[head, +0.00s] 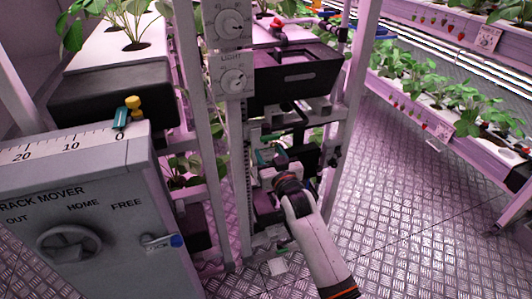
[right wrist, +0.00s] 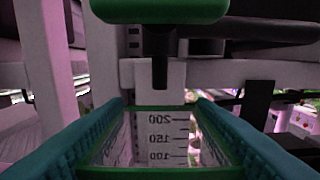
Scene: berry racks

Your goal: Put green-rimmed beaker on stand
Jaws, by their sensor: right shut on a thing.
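The green-rimmed beaker (right wrist: 166,135) is clear, with a printed scale reading 200, 150 and 100. My right gripper (head: 268,157) reaches into the lower part of the rack frame in the head view. In the right wrist view its teal fingers (right wrist: 161,118) are shut on the beaker, one on each side. The beaker's rim is just below a dark spout under a green part (right wrist: 160,11). In the head view the beaker is too small and hidden to make out. I cannot clearly tell the stand or whether the beaker touches it. My left gripper is out of view.
Pale rack posts (head: 207,120) stand close to the left of my right arm. A black tank (head: 296,80) is above it. The rack mover cabinet (head: 95,215) stands at left. The metal floor (head: 400,200) to the right is open.

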